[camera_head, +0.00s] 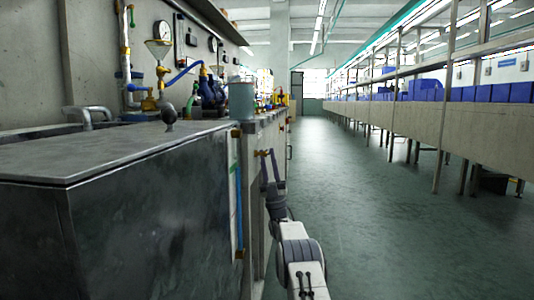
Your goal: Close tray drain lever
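My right gripper (271,162) reaches up from the bottom along the aisle side of the grey metal bench. Its two dark fingers stand apart. A small brass-coloured fitting (262,153), possibly the tray drain lever, shows at the fingertips on the side of the bench. I cannot tell whether the fingers touch it, and its handle is not clear at this size. My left gripper is not in view.
The bench (130,150) fills the left, with a grey canister (242,101) and gauges behind. A blue vertical tube (239,195) with brass ends runs down its side. The green aisle floor (370,200) is clear; racks with blue bins (483,93) stand right.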

